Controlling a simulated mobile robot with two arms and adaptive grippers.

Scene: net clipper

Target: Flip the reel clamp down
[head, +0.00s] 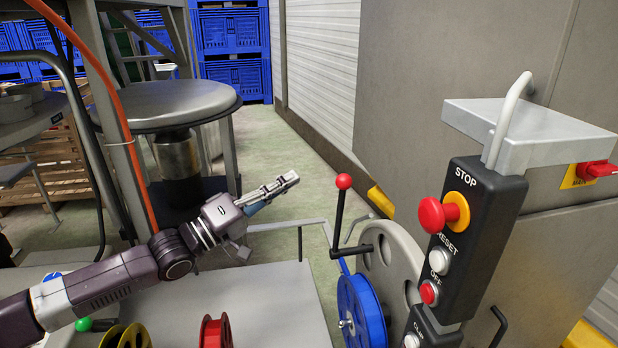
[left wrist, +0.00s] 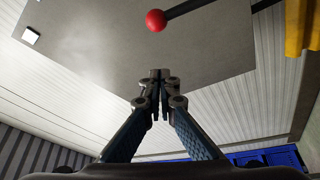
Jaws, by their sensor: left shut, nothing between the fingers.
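A black lever with a red ball knob (head: 343,182) stands nearly upright above the blue reel (head: 361,315); I take it for the reel clamp. In the left wrist view the red ball (left wrist: 156,20) and part of its black rod show beyond the fingertips, at the top. My left gripper (head: 287,182) is shut and empty, a little left of the red ball in the head view and apart from it. Its closed fingers also show in the left wrist view (left wrist: 160,78). My right gripper is not in view.
A black control box (head: 470,235) with a red stop button stands right of the lever, under a grey metal plate (head: 530,125). Yellow (head: 127,337) and red (head: 216,332) reels sit at the bottom. A round metal table (head: 170,103) stands behind my left arm.

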